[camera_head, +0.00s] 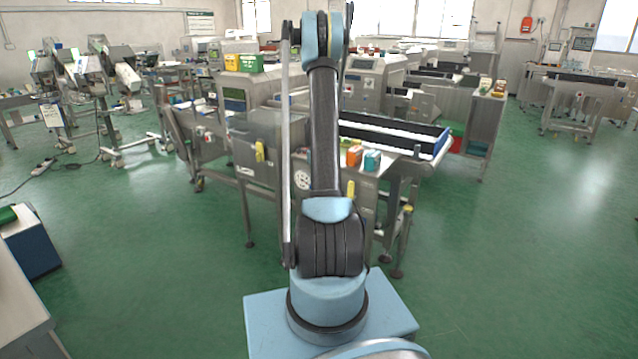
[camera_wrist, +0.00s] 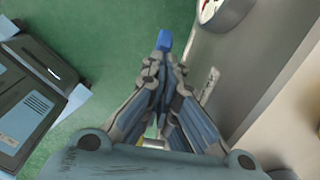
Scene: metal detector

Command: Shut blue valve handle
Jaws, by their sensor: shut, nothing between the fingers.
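The blue valve handle (camera_wrist: 164,40) shows in the wrist view as a small blue block at the tips of my gripper (camera_wrist: 162,62). My gripper is shut and its fingers come together just below the block. Whether the tips touch the handle I cannot tell. The rest of the valve and its pipe are hidden behind the fingers. In the head view my arm stands in front of the machine, and I can make out neither the gripper nor the blue handle there.
A steel machine (camera_head: 265,140) with a round gauge (camera_head: 303,180) stands ahead. The gauge (camera_wrist: 208,10) also shows beside the gripper in the wrist view.

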